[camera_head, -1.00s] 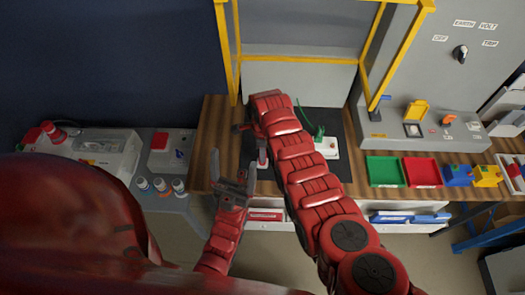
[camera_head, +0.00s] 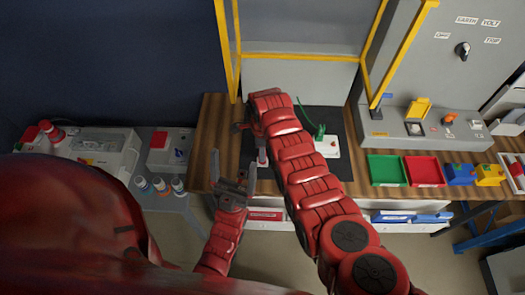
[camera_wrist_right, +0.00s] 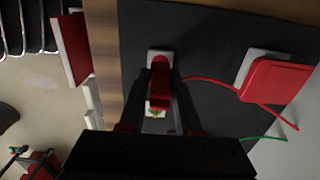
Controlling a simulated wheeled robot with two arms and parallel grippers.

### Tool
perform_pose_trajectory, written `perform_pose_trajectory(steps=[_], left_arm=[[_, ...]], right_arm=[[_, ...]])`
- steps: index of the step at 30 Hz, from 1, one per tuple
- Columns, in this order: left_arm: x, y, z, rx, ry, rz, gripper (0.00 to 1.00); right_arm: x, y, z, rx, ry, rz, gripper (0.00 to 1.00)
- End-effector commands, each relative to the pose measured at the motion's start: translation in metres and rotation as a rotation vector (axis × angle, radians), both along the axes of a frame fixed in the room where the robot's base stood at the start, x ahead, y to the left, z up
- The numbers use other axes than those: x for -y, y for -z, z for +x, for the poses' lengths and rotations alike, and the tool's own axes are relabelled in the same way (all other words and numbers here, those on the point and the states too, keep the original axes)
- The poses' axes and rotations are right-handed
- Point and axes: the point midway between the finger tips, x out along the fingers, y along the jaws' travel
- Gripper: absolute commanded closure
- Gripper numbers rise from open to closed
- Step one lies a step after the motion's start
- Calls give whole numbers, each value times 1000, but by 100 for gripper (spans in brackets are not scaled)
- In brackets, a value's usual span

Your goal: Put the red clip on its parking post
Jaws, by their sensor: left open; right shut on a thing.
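The red clip (camera_wrist_right: 160,78) is between the dark fingers of my right gripper (camera_wrist_right: 160,112) in the right wrist view. The gripper is shut on it, above a white block (camera_wrist_right: 153,54) on the dark mat. I cannot tell whether the clip touches or sits on this block. A red lead (camera_wrist_right: 208,80) runs right from the clip area. My left gripper (camera_head: 234,168) is open and empty, in front of the bench edge.
The dark mat (camera_head: 332,179) lies on the wooden bench. A white unit (camera_head: 326,147) with a green clip (camera_head: 319,131) stands right of my right arm. A green tray (camera_head: 386,170) and a red tray (camera_head: 424,171) are farther right. A yellow frame (camera_head: 300,57) stands behind.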

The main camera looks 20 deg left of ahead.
Motion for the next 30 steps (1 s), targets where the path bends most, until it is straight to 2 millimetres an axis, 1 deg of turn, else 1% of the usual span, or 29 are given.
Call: perform_pose_trajectory(steps=[1,5,14,19,26,30], left_arm=[[0,6,0,0,0,0,13],[0,12,0,0,0,0,13],[0,12,0,0,0,0,13],[0,16,0,0,0,0,13],[0,15,0,0,0,0,13],[0,20,0,0,0,0,13]], right_arm=[[0,5,0,0,0,0,100],[0,11,1,1,0,0,100],[0,11,1,1,0,0,100],[0,17,0,0,0,0,100],[0,16,0,0,0,0,100],[0,20,0,1,0,0,100]])
